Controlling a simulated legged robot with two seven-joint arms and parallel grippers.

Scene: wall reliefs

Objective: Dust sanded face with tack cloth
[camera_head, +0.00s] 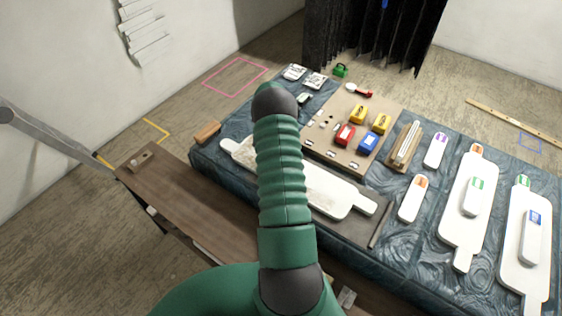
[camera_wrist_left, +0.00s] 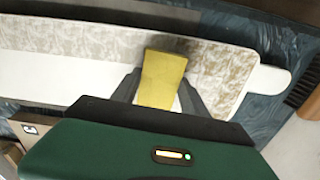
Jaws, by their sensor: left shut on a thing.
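A long white panel (camera_head: 330,190) lies on the blue-covered table, partly hidden behind my green arm in the head view. In the left wrist view the white panel (camera_wrist_left: 60,76) has a mottled tan-and-white strip (camera_wrist_left: 90,37) along its far side. My left gripper (camera_wrist_left: 160,88) is shut on a yellow cloth (camera_wrist_left: 163,75), which is over the mottled strip near its right part. A dark shadow lies by the cloth's far edge; I cannot tell whether it touches the face. The left gripper is hidden in the head view. My right gripper is not in view.
A brown board (camera_head: 335,150) holds yellow, red and blue blocks behind the panel. More white panels (camera_head: 468,215) with blocks on them lie at the right. A wooden bench (camera_head: 185,205) stands at the front left. A dark curtain (camera_head: 370,35) hangs behind.

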